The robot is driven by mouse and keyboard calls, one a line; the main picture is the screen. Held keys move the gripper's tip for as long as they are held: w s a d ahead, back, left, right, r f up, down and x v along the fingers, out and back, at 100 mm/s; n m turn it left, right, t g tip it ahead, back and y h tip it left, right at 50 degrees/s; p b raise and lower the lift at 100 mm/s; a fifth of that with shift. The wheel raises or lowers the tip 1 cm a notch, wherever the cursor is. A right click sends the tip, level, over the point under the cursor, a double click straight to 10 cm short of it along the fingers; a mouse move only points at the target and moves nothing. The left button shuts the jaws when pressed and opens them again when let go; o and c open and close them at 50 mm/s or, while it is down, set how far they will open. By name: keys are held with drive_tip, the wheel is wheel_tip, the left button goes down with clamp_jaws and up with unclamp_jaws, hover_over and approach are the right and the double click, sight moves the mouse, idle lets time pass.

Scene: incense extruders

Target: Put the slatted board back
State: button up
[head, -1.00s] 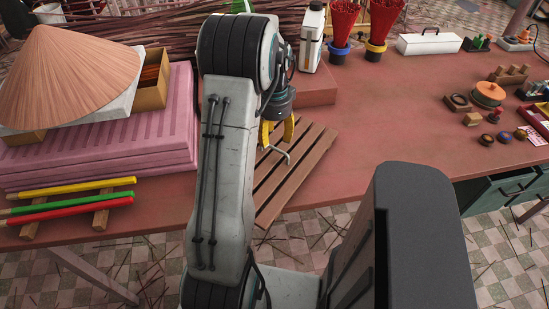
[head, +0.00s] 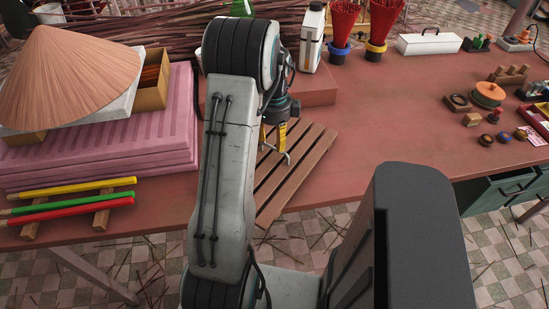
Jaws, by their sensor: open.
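The slatted board (head: 296,170) is brown wood with parallel slats. It lies at the front edge of the reddish table, its near end reaching the edge and partly hidden by my arm. My gripper (head: 272,145), with yellow fingers, is over the board's left side and open. A thin grey curved piece, perhaps a handle, shows just below the fingers at the board; whether the fingers touch it I cannot tell.
A pink stack (head: 120,140) with a conical hat (head: 68,75) stands on the left. Coloured sticks (head: 75,198) lie before it on a wooden rack. A reddish block (head: 318,88) with a white canister (head: 312,40) is behind the board.

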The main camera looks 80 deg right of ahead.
sight(274, 148)
drive_tip(key=shift+f+p, duration=0.4)
drive_tip(key=shift+f, duration=2.05)
drive_tip(key=shift+o, duration=0.3)
clamp_jaws()
drive_tip(key=shift+r, duration=0.15)
